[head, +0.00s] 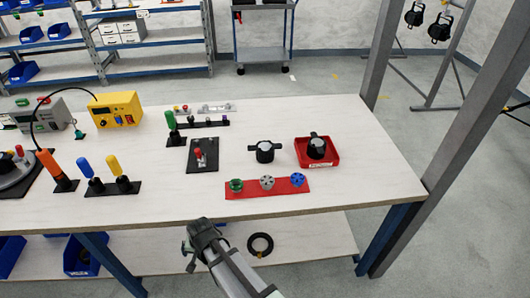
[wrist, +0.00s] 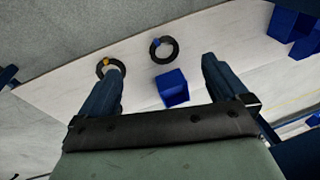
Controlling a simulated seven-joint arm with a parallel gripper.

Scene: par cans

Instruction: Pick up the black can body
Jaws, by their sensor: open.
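A black can body (head: 265,152) with side knobs stands on the light bench top, right of the middle. A second, similar black can (head: 317,148) sits in a red tray (head: 331,163) to its right. My gripper (head: 199,241) is in front of the bench's front edge, to the left of and nearer than both cans, and touches neither. In the wrist view my gripper (wrist: 162,62) has its two dark fingers spread wide with nothing held between them. Neither can shows in the wrist view, which looks down at a lower shelf.
A red mat (head: 248,190) with green, grey and blue round parts lies before the cans. A black plate (head: 202,155) with a red-topped part lies left. The bench's right end is clear. Black rings (wrist: 163,50) and a blue bin (wrist: 173,88) are on the lower shelf (wrist: 215,40).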

